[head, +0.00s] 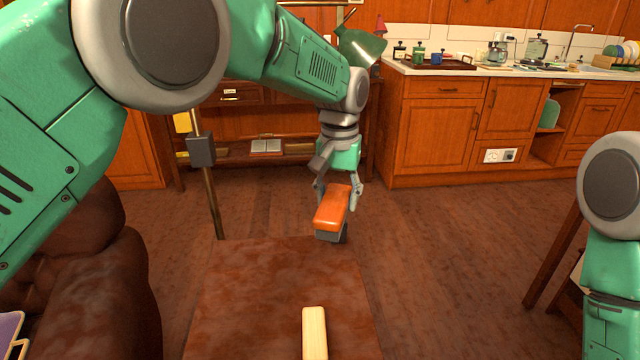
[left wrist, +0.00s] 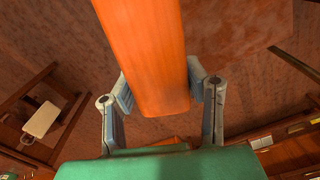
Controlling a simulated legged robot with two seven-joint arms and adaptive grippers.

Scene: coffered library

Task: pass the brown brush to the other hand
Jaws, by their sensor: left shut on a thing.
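The brown brush (head: 332,207) has an orange-brown wooden back and a dark grey underside. My left gripper (head: 338,190) is shut on it and holds it in the air near the far edge of the brown table. In the left wrist view the brush (left wrist: 150,60) runs between the two fingers of my left gripper (left wrist: 162,100), one on each side. Its far end runs out of the top of that view. My right arm shows at the right edge of the head view, but its gripper is out of the picture.
The brown tabletop (head: 250,290) carries a pale wooden block (head: 314,333) near its front. A dark leather armchair (head: 100,290) stands at the left, beside a brass pole (head: 207,190). Wooden cabinets (head: 435,130) with a pale counter line the back. Open floor lies right of the table.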

